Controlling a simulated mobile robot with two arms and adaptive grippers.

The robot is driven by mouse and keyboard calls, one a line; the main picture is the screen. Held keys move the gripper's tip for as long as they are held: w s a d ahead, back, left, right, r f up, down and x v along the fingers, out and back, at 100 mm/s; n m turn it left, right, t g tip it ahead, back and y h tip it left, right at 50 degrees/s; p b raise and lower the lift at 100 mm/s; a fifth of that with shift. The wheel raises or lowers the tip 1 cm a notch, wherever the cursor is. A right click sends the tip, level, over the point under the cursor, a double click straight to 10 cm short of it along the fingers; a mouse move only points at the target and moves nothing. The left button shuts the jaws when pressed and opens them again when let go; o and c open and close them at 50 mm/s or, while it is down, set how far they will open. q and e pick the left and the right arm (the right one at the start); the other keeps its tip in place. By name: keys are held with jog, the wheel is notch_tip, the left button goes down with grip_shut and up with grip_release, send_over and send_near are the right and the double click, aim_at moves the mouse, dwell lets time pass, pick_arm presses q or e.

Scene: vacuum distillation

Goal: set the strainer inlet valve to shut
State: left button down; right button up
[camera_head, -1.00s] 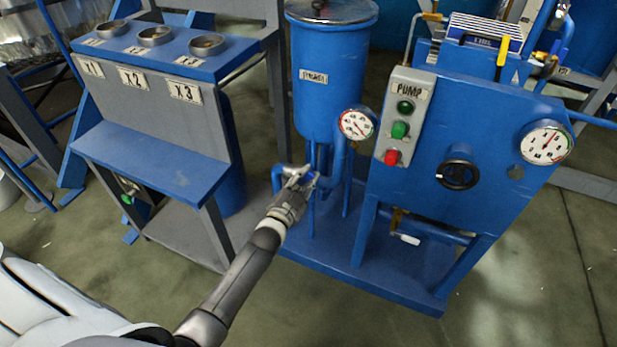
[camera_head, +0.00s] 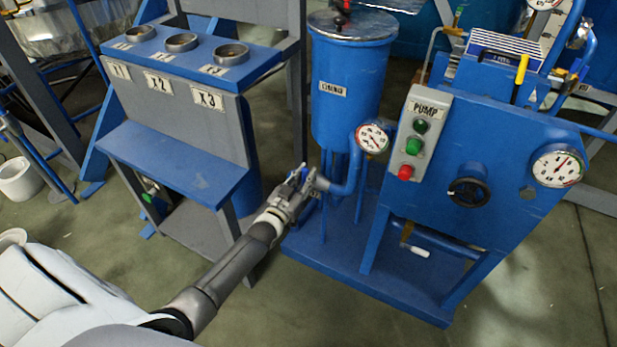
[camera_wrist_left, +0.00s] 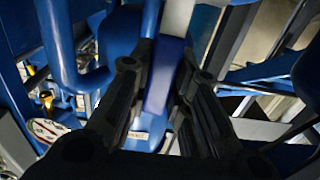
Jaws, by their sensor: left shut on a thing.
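The strainer (camera_head: 347,95) is a blue upright cylinder with a label, standing on legs in the middle of the head view. My left gripper (camera_head: 302,184) is below its lower left side, by the blue pipework. In the left wrist view, its dark fingers (camera_wrist_left: 160,85) are shut on a flat blue valve handle (camera_wrist_left: 165,75). The handle points away from me between the fingers, toward a pale metal part. In the head view only a small bit of blue shows at the gripper, and the valve body is mostly hidden. My right gripper is not in view.
A pressure gauge (camera_head: 372,137) sits just right of the gripper. The pump panel (camera_head: 417,135) and a black handwheel (camera_head: 468,192) are farther right. A grey and blue stand (camera_head: 170,165) with several cups is close on the left. The floor in front is clear.

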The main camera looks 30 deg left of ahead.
pick_arm(q)
jog(key=shift+f, duration=0.1)
dwell(0.4)
jog(key=c, duration=1.3)
grip_release()
jog(key=shift+a, duration=0.1)
jog(key=shift+s, duration=0.15)
jog(key=s, duration=1.1)
jog(key=shift+s, duration=0.4)
